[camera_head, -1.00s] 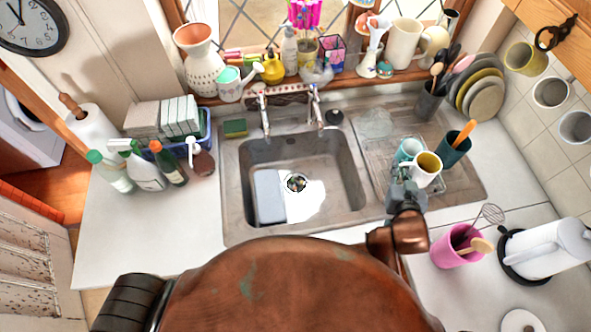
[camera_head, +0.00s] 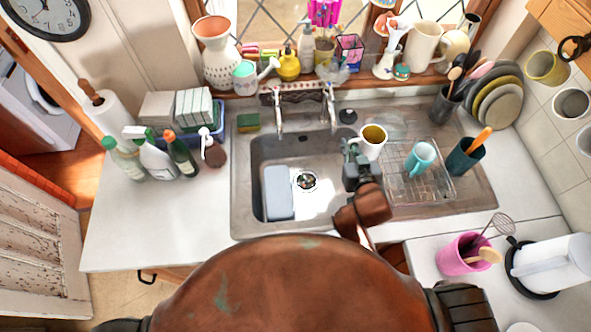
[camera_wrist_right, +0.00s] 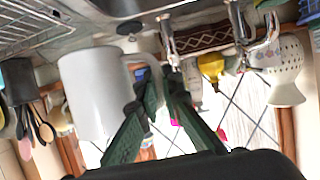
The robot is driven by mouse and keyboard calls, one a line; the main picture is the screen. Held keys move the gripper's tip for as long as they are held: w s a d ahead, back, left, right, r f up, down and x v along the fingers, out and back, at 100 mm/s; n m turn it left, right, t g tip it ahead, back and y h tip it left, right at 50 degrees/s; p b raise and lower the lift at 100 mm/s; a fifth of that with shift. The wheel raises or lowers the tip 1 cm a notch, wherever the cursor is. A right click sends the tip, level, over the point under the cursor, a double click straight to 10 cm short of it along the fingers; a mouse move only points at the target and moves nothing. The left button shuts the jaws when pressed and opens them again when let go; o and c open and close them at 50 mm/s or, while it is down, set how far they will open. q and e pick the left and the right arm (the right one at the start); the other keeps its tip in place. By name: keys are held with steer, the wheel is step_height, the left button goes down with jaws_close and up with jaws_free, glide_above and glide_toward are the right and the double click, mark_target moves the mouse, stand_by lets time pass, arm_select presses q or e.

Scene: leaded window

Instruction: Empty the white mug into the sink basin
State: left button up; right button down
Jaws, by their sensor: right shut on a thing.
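The white mug (camera_head: 372,141) is held up near the right rim of the sink, beside the drainer, with its mouth up and a yellowish-brown inside showing. My right gripper (camera_head: 354,150) is shut on the mug's handle side, to the left of its body. In the right wrist view the mug (camera_wrist_right: 95,92) hangs beside the dark green fingers (camera_wrist_right: 158,85), and the picture is upside down. The sink basin (camera_head: 325,205) lies to the left of the gripper, with its drain and a grey box-like piece inside. My left gripper is not in view.
Taps (camera_head: 331,105) rise behind the basin. The left counter (camera_head: 150,225) has clear room in front.

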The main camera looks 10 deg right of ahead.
steer(key=s+a+f+n+g+y+p, duration=0.1)
steer(key=a+f+n+y+p, duration=0.2)
steer(key=a, duration=0.4)
steer(key=s+a+f+n+y+p, duration=0.1)
steer(key=a+f+n+y+p, duration=0.1)
steer(key=a+f+p, duration=0.35)
steer(key=s+a+f+y+p, duration=0.1)
steer(key=s+a+p, duration=0.2)
steer(key=a, duration=0.1)
steer(key=s+a+f+n+g+y+p, duration=0.1)
steer(key=s+a+p, duration=0.2)
steer(key=s+a, duration=0.1)
steer(key=s+a+f+n+y+p, duration=0.1)
steer(key=s+a+p, duration=0.2)
steer(key=a, duration=0.2)
steer(key=shift+s+a+f+g, duration=0.2)
steer(key=shift+f+g, duration=0.05)
steer(key=shift+g, duration=0.15)
steer(key=shift+w+d+r, duration=0.1)
